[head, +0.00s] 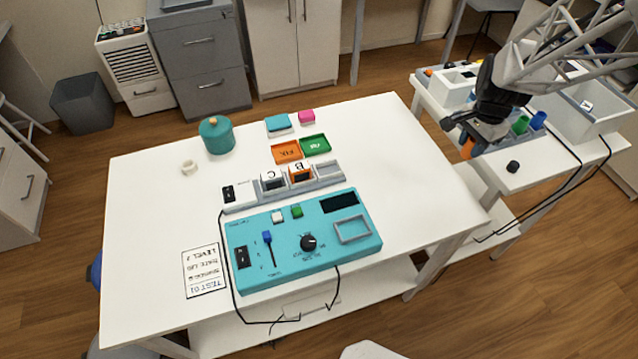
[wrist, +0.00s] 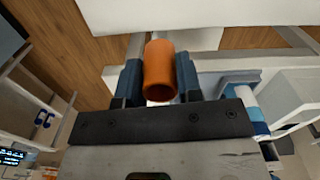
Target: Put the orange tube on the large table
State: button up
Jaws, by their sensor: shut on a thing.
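The orange tube (wrist: 160,70) is held between the two fingers of my gripper (wrist: 158,85) in the wrist view, its open end facing the camera. In the head view the orange tube (head: 467,149) shows at the tip of my gripper (head: 463,137), above the left edge of the small side table. The large table (head: 150,215) is white and stands to the left of my gripper, with a floor gap between the two tables.
A teal console (head: 285,262), teal pot (head: 217,135), orange and green trays, white ring (head: 190,167) and printed sheet (head: 204,271) lie on the large table. Its right part is bare. The side table (head: 490,175) holds green and blue tubes, bins and a black knob (head: 513,167).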

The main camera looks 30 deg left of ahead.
jog(key=a+f+n, duration=0.1)
jog(key=a+f, duration=0.1)
jog(key=a, duration=0.6)
jog(key=s+a+f+n, duration=0.1)
jog(key=a+f, duration=0.1)
jog(key=a, duration=0.6)
jog(key=s+a+f+n, duration=0.1)
jog(key=a+f, duration=0.1)
jog(key=a, duration=0.7)
jog(key=shift+a+f, duration=0.1)
jog(key=shift+f, duration=0.15)
jog(key=w+a, duration=0.2)
jog(key=w, duration=0.2)
jog(key=w+a+f, duration=0.1)
jog(key=w+a, duration=0.2)
jog(key=w, duration=0.2)
jog(key=w+a, duration=0.3)
jog(key=w, duration=0.1)
jog(key=shift+w+a+f, duration=0.1)
jog(key=shift+w+f, duration=0.15)
jog(key=shift+w, duration=0.05)
jog(key=shift+f, duration=1.75)
jog(key=shift+f, duration=0.15)
